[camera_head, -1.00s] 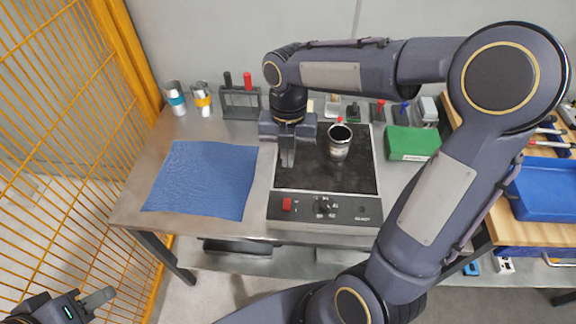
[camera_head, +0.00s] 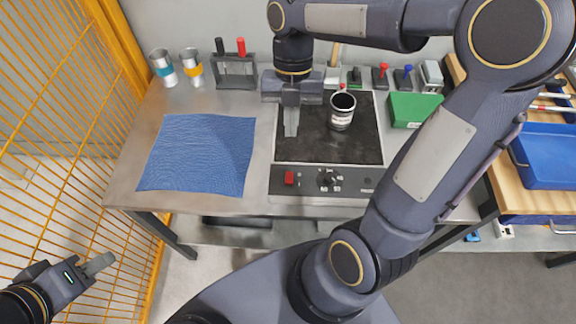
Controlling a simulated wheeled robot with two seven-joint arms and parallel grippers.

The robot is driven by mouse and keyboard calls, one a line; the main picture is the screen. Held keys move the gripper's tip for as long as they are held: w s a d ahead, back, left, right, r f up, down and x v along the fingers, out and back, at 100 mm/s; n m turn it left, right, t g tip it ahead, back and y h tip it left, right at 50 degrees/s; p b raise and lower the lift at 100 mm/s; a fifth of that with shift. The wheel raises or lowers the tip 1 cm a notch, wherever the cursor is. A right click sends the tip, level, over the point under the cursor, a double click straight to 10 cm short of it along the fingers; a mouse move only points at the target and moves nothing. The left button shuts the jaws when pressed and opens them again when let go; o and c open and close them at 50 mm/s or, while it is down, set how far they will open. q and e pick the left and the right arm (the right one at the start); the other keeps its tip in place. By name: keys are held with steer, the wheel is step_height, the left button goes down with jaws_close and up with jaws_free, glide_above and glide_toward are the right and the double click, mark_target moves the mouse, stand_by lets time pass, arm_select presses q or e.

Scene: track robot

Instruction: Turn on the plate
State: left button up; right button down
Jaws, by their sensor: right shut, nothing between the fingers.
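The hot plate (camera_head: 350,152) is a black square surface on the steel bench. Its grey front panel (camera_head: 275,184) carries a red switch (camera_head: 289,178) at the left and a black knob (camera_head: 328,179) with markings around it. My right gripper (camera_head: 291,130) points down over the plate's left part, left of the cup and behind the red switch. Its fingers are together with nothing between them. My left gripper (camera_head: 100,264) is at the lower left, off the bench; its finger gap is not clear.
A blue cloth (camera_head: 199,155) lies left of the plate. A tool rack (camera_head: 236,70) and a green box (camera_head: 414,108) are near. A yellow fence (camera_head: 60,130) borders the left.

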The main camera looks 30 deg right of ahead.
mark_target(289, 181)
steer(key=x, duration=0.8)
steer(key=w+x, duration=0.1)
steer(key=x, duration=0.4)
steer(key=shift+d+f+b, duration=0.1)
steer(key=shift+f+b, duration=0.05)
steer(key=shift+b, duration=0.2)
arm_select(q)
steer(key=shift+w+f, duration=0.25)
steer(key=shift+f, duration=0.15)
arm_select(e)
steer(key=shift+s+f, duration=0.1)
steer(key=shift+f, duration=0.45)
steer(key=shift+s+f+b, duration=0.1)
steer(key=shift+f+b, duration=0.25)
steer(key=shift+f, duration=0.05)
steer(key=shift+r, duration=0.2)
arm_select(q)
steer(key=shift+f, duration=0.2)
steer(key=shift+s, duration=0.1)
